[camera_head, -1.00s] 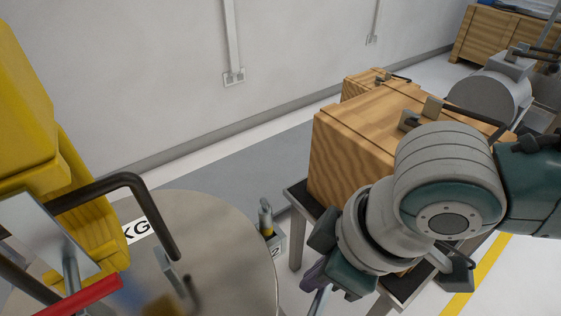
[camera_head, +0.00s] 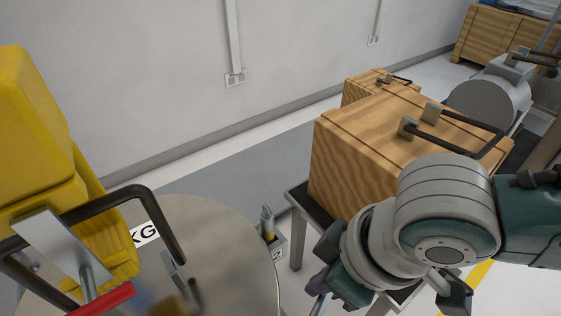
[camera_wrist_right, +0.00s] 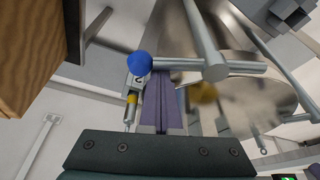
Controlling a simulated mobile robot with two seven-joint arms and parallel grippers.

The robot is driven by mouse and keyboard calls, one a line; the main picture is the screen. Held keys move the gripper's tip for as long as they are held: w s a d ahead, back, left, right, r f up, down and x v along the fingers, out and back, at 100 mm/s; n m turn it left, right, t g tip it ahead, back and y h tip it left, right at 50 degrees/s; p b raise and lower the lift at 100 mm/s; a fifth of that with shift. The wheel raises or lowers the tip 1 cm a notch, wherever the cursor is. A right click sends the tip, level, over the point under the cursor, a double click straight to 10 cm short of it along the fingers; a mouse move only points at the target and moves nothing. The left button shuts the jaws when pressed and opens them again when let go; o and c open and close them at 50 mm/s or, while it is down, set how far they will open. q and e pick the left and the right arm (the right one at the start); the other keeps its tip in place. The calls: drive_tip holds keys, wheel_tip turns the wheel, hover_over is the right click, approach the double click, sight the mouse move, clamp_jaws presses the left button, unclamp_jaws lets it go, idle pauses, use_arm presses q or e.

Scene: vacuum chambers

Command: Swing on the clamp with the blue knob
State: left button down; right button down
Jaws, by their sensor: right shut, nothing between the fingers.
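The clamp (camera_head: 268,228) stands at the right rim of the round metal lid in the head view, with a yellow band and a "2" label at its base. In the right wrist view its blue knob (camera_wrist_right: 142,65) is just left of the purple fingertips, above a "2" label; I cannot tell whether they touch. My right gripper (camera_head: 318,303) is low in the head view, to the right of and below the clamp; its tips are partly cut off. In the wrist view my right gripper (camera_wrist_right: 160,82) is shut with nothing between its fingers. My left gripper is not in view.
The round metal lid (camera_head: 225,245) has a dark bent handle (camera_head: 165,215) above it. A yellow machine part (camera_head: 40,130) is at left, with a red bar (camera_head: 100,300) below. A wooden crate (camera_head: 350,165) stands on a dark-topped table behind my right arm.

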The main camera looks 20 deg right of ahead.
drive_tip(key=shift+s+d+r+m+p, duration=0.15)
drive_tip(key=shift+s+d+m+p, duration=0.2)
drive_tip(key=shift+p, duration=0.3)
drive_tip(key=s+d+m+h+p, duration=0.1)
drive_tip(key=s+m+h+p, duration=0.3)
drive_tip(key=m+p, duration=0.5)
drive_tip(key=s+m, duration=0.2)
drive_tip(key=m, duration=0.1)
drive_tip(key=shift+d+f, duration=0.2)
drive_tip(key=shift+d, duration=0.2)
drive_tip(key=shift+s, duration=0.2)
